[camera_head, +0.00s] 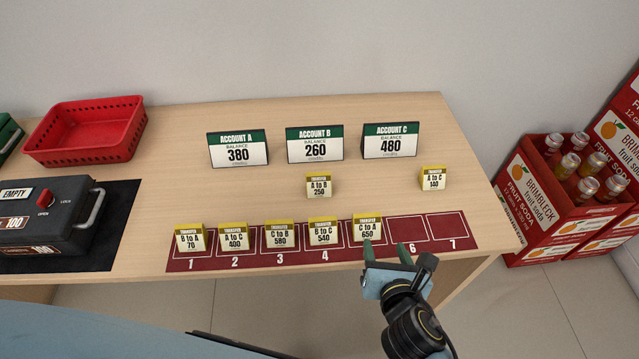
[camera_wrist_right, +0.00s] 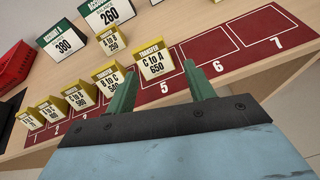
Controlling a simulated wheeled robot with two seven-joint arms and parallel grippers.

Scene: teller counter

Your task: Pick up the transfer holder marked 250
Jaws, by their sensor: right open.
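The transfer holder marked 250 (camera_head: 319,186), a small yellow-topped card reading A to B, stands on the counter in front of the Account B sign. My right gripper (camera_head: 390,249) is open and empty at the counter's front edge, by slots 5 and 6. It is apart from the 250 holder, to its front right. In the right wrist view its two green fingers (camera_wrist_right: 162,82) stand apart, with the C to A 650 holder (camera_wrist_right: 154,62) just beyond them. My left gripper is not in view.
Holders 70 (camera_head: 190,239), 400 (camera_head: 234,237), 580 (camera_head: 280,236), 540 (camera_head: 323,232) and 650 (camera_head: 367,229) stand along the red numbered mat (camera_head: 411,228). Slots 6 and 7 are empty. Holder 140 (camera_head: 433,179) stands at right. Account signs stand behind. A red basket (camera_head: 87,151) and a black box (camera_head: 40,215) are at left.

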